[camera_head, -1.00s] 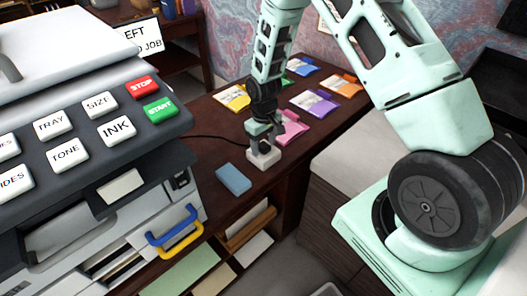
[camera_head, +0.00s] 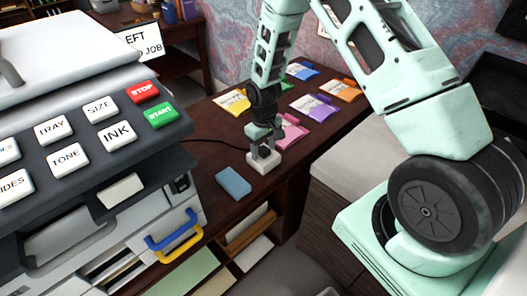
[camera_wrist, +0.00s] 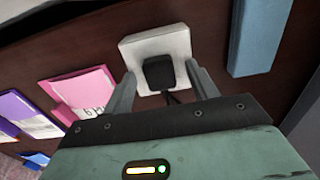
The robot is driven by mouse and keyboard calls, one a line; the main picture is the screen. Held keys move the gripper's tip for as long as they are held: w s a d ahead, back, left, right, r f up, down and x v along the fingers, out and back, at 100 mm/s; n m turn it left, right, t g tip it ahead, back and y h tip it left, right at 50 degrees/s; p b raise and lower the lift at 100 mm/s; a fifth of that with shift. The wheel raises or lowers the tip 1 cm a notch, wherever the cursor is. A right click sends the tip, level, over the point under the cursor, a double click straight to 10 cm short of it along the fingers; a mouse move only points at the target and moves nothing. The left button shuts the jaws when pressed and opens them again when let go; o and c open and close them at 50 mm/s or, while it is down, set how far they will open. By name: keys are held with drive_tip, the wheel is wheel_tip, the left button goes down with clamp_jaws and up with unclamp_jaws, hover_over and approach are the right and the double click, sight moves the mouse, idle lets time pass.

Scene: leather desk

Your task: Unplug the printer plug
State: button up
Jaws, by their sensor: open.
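The black printer plug (camera_wrist: 158,73) sits in a white socket block (camera_wrist: 137,48) on the dark desk in the wrist view. Its cord runs back under my gripper. My gripper (camera_wrist: 161,70) is open, with one finger on each side of the plug and visible gaps between. In the head view my gripper (camera_head: 264,151) points down at the socket block (camera_head: 264,164), with its fingers close above it. The plug is mostly hidden there by the fingers. I cannot tell whether the fingers touch the block.
A blue box (camera_head: 233,182) lies left of the socket block. A pink packet (camera_head: 291,131) and several other coloured packets lie behind it. A large printer (camera_head: 60,190) with labelled buttons fills the left. A thin black cord (camera_head: 220,141) crosses the desk.

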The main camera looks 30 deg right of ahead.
sight(263, 149)
clamp_jaws()
drive_tip(key=shift+r+p, duration=2.2)
drive_tip(key=shift+r, duration=0.85)
